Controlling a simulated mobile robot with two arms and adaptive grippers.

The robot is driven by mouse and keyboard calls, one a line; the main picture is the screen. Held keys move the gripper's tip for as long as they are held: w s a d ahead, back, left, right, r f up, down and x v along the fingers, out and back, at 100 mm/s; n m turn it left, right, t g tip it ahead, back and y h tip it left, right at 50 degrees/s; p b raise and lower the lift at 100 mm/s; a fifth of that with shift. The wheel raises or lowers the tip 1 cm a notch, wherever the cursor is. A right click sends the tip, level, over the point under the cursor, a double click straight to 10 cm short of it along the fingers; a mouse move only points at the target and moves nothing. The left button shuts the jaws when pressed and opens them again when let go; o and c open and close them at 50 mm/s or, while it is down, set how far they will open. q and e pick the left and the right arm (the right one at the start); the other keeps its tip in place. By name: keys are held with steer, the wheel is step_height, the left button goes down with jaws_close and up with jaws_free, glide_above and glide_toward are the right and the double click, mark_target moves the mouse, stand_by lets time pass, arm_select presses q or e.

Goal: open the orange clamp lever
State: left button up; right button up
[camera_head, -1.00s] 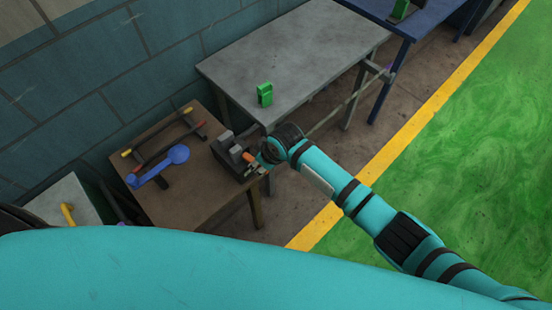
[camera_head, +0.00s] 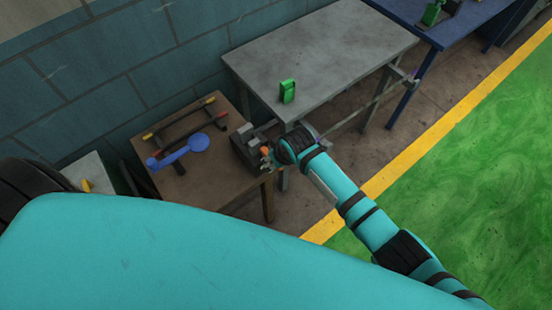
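The orange clamp lever (camera_head: 265,151) shows as a small orange patch at the right side of a dark grey clamp block (camera_head: 243,146) on the brown wooden table. My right gripper (camera_head: 269,163) is at the end of the teal arm that comes in from the lower right. It is right beside the lever, at the table's right edge. The gripper is small and partly hidden by my wrist, so I cannot tell whether its fingers are open, shut or touching the lever. My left gripper is not in view.
A grey table (camera_head: 320,50) with a green object (camera_head: 287,91) stands behind. A blue table (camera_head: 470,22) is at the upper right. Green floor (camera_head: 480,190) is clear.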

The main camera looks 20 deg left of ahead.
steer(key=shift+o, duration=1.2)
steer(key=v, duration=1.2)
steer(key=shift+a, duration=0.1)
